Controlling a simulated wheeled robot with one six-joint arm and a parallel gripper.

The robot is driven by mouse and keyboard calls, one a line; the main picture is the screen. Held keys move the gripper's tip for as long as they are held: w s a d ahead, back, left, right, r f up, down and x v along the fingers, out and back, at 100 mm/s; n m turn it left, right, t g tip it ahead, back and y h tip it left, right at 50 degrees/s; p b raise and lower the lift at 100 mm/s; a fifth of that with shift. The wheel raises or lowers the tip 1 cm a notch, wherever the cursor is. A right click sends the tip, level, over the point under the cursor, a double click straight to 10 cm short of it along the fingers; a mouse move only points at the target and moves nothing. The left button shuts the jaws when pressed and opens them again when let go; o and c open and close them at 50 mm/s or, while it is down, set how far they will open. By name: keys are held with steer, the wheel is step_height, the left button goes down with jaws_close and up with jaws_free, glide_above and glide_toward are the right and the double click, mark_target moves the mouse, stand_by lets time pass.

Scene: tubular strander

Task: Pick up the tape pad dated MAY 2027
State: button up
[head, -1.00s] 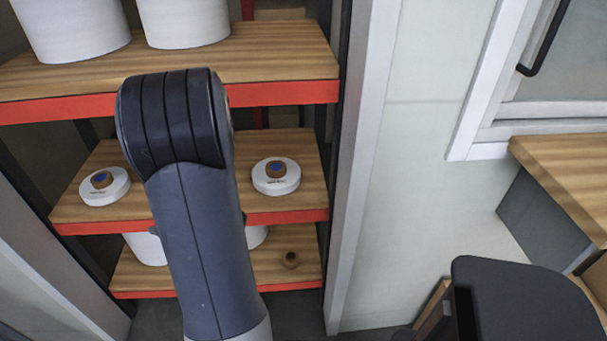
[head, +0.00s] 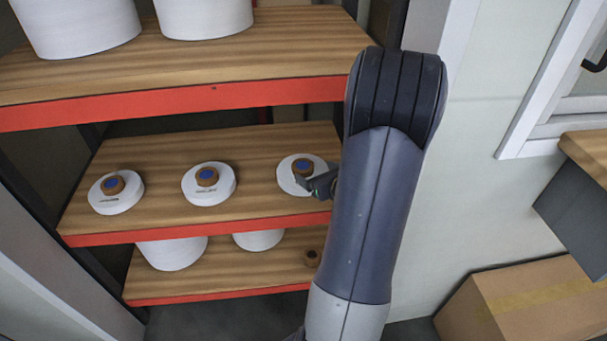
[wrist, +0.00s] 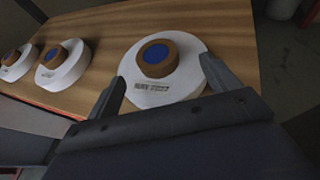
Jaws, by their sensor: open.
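Three white round tape pads with brown, blue-topped knobs stand in a row on the middle shelf: left (head: 117,197), middle (head: 209,190) and right (head: 291,182). Each has small print on its side, too small to read as a date. My gripper (head: 318,182) is at the right pad, partly covering it in the head view. In the wrist view my gripper (wrist: 160,92) is open, its fingers at the near left and right edges of the right pad (wrist: 190,86). I cannot tell whether they touch it. The middle pad (wrist: 62,72) and left pad (wrist: 14,68) also show there.
The wooden middle shelf (head: 150,150) has a red front edge. An upper shelf (head: 200,75) with large white cylinders hangs above. A lower shelf (head: 220,270) holds more white cylinders. A cardboard box (head: 530,300) stands at lower right.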

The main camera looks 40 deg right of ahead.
mark_target(304, 167)
steer(key=shift+a+x, duration=0.2)
steer(key=shift+x, duration=2.85)
steer(key=shift+r, duration=0.15)
steer(key=shift+c, duration=0.4)
steer(key=c, duration=1.1)
steer(key=shift+c, duration=0.2)
